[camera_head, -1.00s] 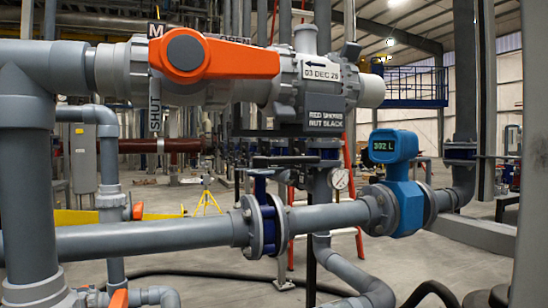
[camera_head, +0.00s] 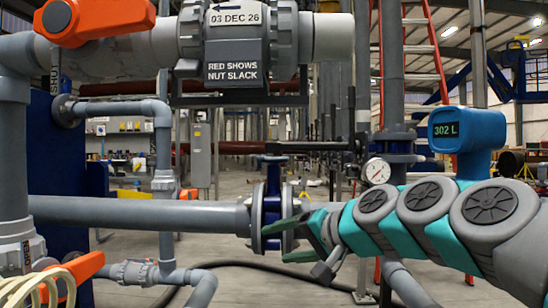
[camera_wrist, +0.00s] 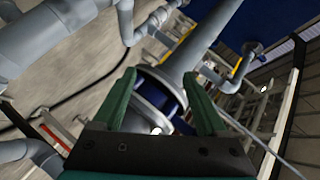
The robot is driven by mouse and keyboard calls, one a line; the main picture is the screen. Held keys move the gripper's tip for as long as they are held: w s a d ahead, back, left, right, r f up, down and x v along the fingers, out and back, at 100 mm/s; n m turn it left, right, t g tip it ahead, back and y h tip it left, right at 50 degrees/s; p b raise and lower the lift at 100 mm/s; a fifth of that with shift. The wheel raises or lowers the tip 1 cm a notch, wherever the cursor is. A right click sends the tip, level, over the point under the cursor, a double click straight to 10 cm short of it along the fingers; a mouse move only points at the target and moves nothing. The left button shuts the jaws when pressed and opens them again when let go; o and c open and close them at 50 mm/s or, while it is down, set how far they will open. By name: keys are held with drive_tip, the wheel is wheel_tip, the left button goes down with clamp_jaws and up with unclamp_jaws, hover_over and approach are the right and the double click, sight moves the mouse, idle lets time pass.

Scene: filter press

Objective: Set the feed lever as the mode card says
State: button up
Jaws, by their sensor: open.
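An orange lever (camera_head: 95,20) lies roughly along the upper grey pipe, its top cut off by the frame. A second orange handle (camera_head: 75,278) shows low at left. A blue flanged valve (camera_head: 272,205) sits in the middle pipe, with a flat blue top (camera_head: 275,158). I cannot tell which is the feed lever, and no mode card is readable. My gripper (camera_head: 283,243) is open and empty beside the blue valve's right flange. In the wrist view, the valve's blue body (camera_wrist: 155,98) shows between and beyond my open fingers (camera_wrist: 162,78); contact is unclear.
A sign (camera_head: 234,70) reads "RED SHOWS NUT SLACK"; a date label (camera_head: 234,18) reads "03 DEC 26". A blue meter (camera_head: 465,130) shows 302 L beside a round gauge (camera_head: 376,171). Vertical pipes (camera_head: 163,135) stand at left. A dark hose (camera_head: 255,266) crosses the floor.

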drive_tip(key=w+d+r+m+t+y+b, duration=0.1)
drive_tip(key=w+d+r+m+t+b, duration=0.15)
drive_tip(key=w+d+r+t, duration=0.4)
drive_tip(key=m+t+h, duration=0.2)
drive_tip(key=m+t, duration=0.1)
drive_tip(key=m, duration=0.4)
approach(339, 148)
drive_tip(key=w, duration=0.3)
drive_tip(key=p+x, duration=0.1)
drive_tip(key=x, duration=0.2)
drive_tip(key=p+x, duration=0.1)
drive_tip(key=x, duration=0.2)
drive_tip(key=a+p+x, duration=0.1)
drive_tip(key=x, duration=0.2)
drive_tip(key=shift+s+r, duration=0.3)
